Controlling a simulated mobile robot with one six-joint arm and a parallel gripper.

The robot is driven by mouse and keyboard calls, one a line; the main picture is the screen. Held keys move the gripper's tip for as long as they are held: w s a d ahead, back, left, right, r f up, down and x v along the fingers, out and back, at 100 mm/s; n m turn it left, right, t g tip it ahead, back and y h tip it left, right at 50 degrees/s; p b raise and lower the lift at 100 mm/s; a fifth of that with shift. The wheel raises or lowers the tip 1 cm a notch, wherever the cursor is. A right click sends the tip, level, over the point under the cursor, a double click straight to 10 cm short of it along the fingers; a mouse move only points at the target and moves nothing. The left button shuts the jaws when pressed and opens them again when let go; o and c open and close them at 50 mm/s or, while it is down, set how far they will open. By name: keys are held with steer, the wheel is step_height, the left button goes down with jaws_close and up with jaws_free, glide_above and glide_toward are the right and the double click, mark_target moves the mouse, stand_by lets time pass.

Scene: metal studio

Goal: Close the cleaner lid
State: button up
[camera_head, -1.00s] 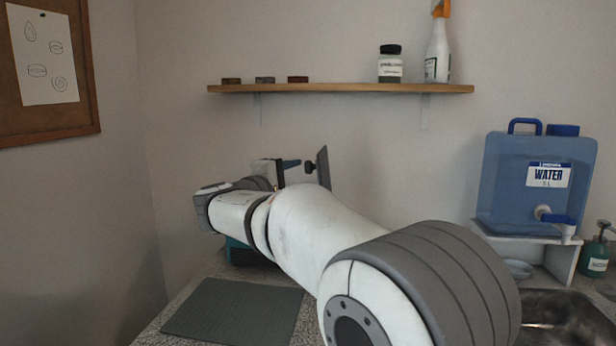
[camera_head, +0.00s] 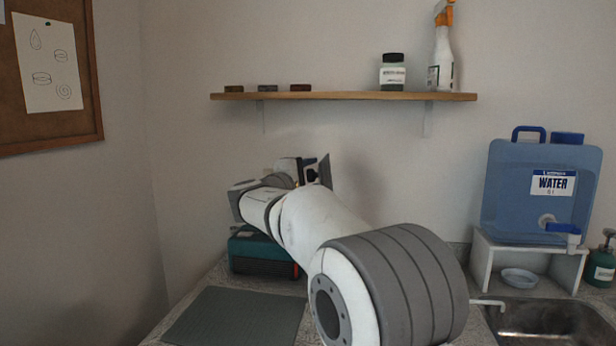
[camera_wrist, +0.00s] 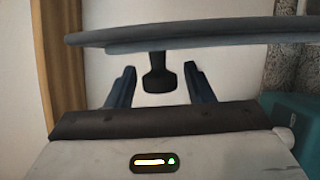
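The teal cleaner (camera_head: 262,254) stands on the counter behind my arm; its side shows at the right of the wrist view (camera_wrist: 292,122). Its dark grey lid (camera_head: 325,172) stands raised on edge, and in the wrist view the lid (camera_wrist: 190,34) spans the top as a slab. A dark knob (camera_wrist: 158,84) juts from the lid toward my gripper (camera_wrist: 160,69). The two blue fingers are spread on either side of the knob, with visible gaps, so my gripper is open. In the head view my gripper (camera_head: 309,173) is close to the lid, and my arm hides part of the cleaner.
A grey ribbed mat (camera_head: 235,318) lies on the counter in front of the cleaner. A wooden shelf (camera_head: 345,96) with bottles is above. A blue water container (camera_head: 540,190) on a white stand and a sink (camera_head: 555,318) are at the right.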

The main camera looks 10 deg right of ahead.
jaws_close()
